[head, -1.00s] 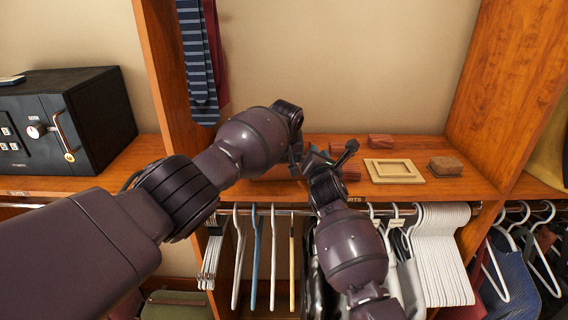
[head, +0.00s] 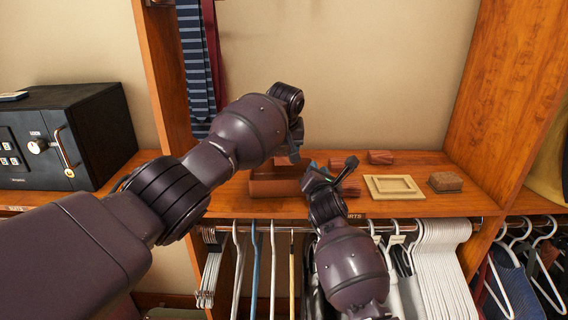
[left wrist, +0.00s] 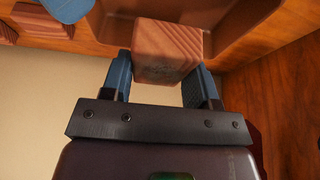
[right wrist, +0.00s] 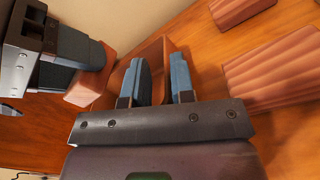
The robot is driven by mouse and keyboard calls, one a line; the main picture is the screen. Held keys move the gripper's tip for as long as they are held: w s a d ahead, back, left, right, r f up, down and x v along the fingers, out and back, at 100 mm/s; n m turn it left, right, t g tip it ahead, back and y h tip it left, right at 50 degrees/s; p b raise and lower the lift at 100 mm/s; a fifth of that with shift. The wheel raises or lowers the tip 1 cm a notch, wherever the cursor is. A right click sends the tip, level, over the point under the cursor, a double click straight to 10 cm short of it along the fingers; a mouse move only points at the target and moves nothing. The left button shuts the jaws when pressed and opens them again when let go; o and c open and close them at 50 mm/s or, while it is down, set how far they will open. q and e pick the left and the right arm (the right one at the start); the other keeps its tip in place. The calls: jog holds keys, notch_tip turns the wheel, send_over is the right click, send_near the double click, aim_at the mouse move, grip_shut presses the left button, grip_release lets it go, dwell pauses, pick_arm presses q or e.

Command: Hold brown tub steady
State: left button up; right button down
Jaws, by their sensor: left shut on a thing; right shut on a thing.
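The brown tub (head: 275,187) stands on the wooden shelf, partly hidden behind my arms in the head view. My right gripper (head: 332,176) is shut on the tub's wall; the right wrist view shows the tub (right wrist: 154,52) between its fingers. My left gripper (head: 296,152) is shut on a reddish-brown grooved block, seen in the left wrist view (left wrist: 167,52). The block is at or above the tub's open top; the tub's inside (left wrist: 235,22) shows behind it. I cannot tell whether block and tub touch.
More wooden blocks (head: 380,157) lie on the shelf right of the tub, with a pale frame-shaped tray (head: 394,187) and a brown brush-like block (head: 445,181). A black safe (head: 62,137) stands left. Hangers (head: 440,255) hang below the shelf.

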pick_arm(q)
jog(key=shift+r, duration=0.9)
pick_arm(e)
jog(key=shift+s+f, duration=0.1)
jog(key=shift+f, duration=0.6)
pick_arm(q)
jog(key=shift+w, duration=0.1)
pick_arm(e)
jog(key=c, duration=0.9)
grip_release()
pick_arm(q)
jog(key=shift+f, duration=0.1)
